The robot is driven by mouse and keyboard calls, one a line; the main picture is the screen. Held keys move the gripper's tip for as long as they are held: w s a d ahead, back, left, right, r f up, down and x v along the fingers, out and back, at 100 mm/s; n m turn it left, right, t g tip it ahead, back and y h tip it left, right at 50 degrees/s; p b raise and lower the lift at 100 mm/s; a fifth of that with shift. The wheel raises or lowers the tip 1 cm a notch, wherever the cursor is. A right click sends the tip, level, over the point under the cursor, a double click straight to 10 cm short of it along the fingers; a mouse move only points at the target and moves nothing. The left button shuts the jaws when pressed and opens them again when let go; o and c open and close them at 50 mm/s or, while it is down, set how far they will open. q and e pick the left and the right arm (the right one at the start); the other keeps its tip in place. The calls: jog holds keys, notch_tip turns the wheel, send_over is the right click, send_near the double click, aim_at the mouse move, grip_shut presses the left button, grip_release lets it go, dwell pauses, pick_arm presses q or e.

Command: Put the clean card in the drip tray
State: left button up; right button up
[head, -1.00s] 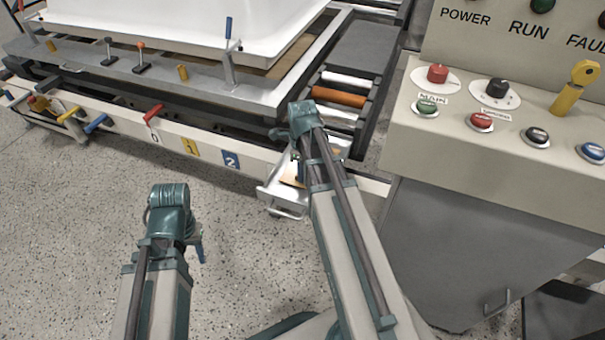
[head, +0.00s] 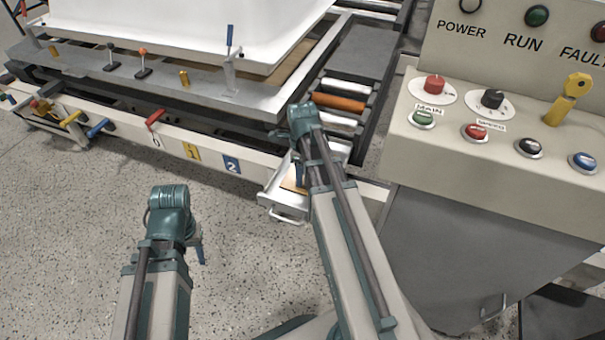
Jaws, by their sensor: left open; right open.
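The drip tray (head: 278,202) is a pale metal tray with a front handle, sticking out low from the machine's front beam. A tan card (head: 293,185) lies at the tray, partly hidden behind my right arm. My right gripper (head: 299,178) is over the tray beside the card. Its jaws are mostly hidden by its own arm, and it is open. My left gripper (head: 200,252) hangs over the bare floor at the lower left, well away from the tray. It is open and I see nothing in it.
A white tub shell (head: 190,30) rests on the machine frame. Coloured levers, such as a red one (head: 155,117), line the front beam. A control console (head: 490,140) with buttons and a yellow key stands at the right. The speckled floor is clear.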

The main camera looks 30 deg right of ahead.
notch_tip(320, 180, up, 10)
jog(key=p, duration=0.9)
jog(key=s+a+r+n+p, duration=0.6)
jog(key=a+r+n+p, duration=0.5)
jog(key=n, duration=0.4)
jog(key=s+a+r+n+h+p, duration=0.1)
jog(key=s+a+r+n+p, duration=0.4)
jog(key=a+r+n+p, duration=0.5)
jog(key=a+r+n, duration=0.1)
jog(key=a+n, duration=0.2)
jog(key=n, duration=0.3)
jog(key=shift+s+a+n+p, duration=0.3)
jog(key=shift+s+a+p, duration=0.05)
jog(key=shift+a+p, duration=0.05)
